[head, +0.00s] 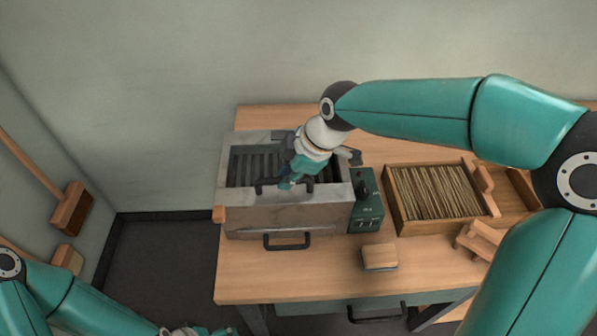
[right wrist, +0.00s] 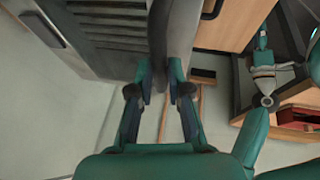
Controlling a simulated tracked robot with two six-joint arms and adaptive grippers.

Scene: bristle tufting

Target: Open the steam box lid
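The metal steam box (head: 265,217) stands on the left part of the table, with dark slats (head: 250,165) in its top. A dark handle (head: 265,187) sits along its upper front edge, and a second handle (head: 287,245) is low on the front. My right gripper (head: 287,183) is at the upper handle and partly hides it. In the right wrist view its fingers (right wrist: 162,85) are apart beside the grey panel edge; I cannot tell if they touch it. The lid is not clearly raised. My left gripper (head: 200,331) is cut by the bottom edge.
A green control box (head: 367,205) stands right of the steam box. Further right is a wooden tray (head: 393,208) of bristles. A wooden block (head: 379,257) lies in front on the table. A drawer handle (head: 377,313) is below.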

